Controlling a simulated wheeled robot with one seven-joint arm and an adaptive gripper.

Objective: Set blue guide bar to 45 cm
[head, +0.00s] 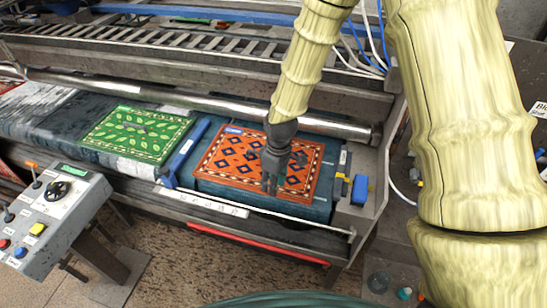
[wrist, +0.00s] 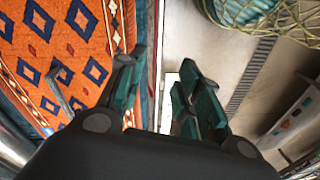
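The blue guide bar (head: 186,153) lies between the green rug and the orange rug in the head view, slanting across the bed. Its near end stands by the front rail, at the left end of a white scale strip (head: 205,206). The strip's numbers are too small to read. My gripper (head: 270,184) hangs over the orange rug, right of the guide bar and apart from it. In the wrist view my gripper's (wrist: 160,72) two fingers are apart with nothing between them. The guide bar cannot be made out in the wrist view.
The orange rug (head: 219,164) and green rug (head: 120,135) lie on the bed. A metal roller (head: 215,103) runs behind them. A control panel (head: 50,212) with knob, levers and buttons stands front left. A blue block (head: 359,190) sits at the bed's right end. The front rail (head: 290,217) borders the bed.

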